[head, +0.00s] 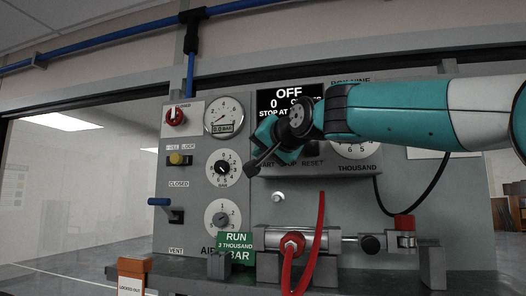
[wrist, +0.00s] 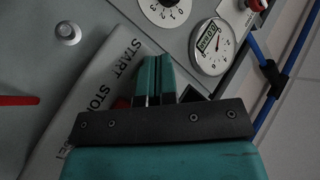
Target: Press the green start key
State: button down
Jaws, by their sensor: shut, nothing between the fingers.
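The green start key is not clearly visible; my gripper covers the place beside the START label (wrist: 126,50) in the wrist view. That label is on the grey control box, and in the head view its left part is hidden behind my gripper (head: 251,169). The teal fingers of my gripper (wrist: 154,62) are together and empty, with their tips close to the box by START. I cannot tell whether they touch it. A dark red patch (wrist: 122,102), possibly the stop key, shows beside the STOP label.
The display (head: 289,93) reads OFF and 0. Left of the box are dials (head: 223,116), a red knob (head: 175,117), a yellow knob (head: 178,159) and a blue lever (head: 160,202). Below are a green RUN sign (head: 235,246), a cylinder rig and a red hose (head: 320,225).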

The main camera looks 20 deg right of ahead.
jog(key=shift+w+d, duration=0.2)
jog(key=shift+w, duration=0.1)
dwell(0.4)
jog(key=shift+s+a+b, duration=0.4)
jog(key=shift+s+a, duration=0.05)
jog(key=shift+s, duration=0.25)
jog(key=shift+a, duration=0.1)
jog(key=shift+s+a+b, duration=0.5)
jog(key=shift+s+a, duration=0.2)
jog(key=shift+s, duration=0.3)
jog(key=shift+s+a+b, duration=0.45)
jog(key=shift+s+a, duration=0.25)
jog(key=shift+s, duration=0.3)
jog(key=shift+f, duration=0.1)
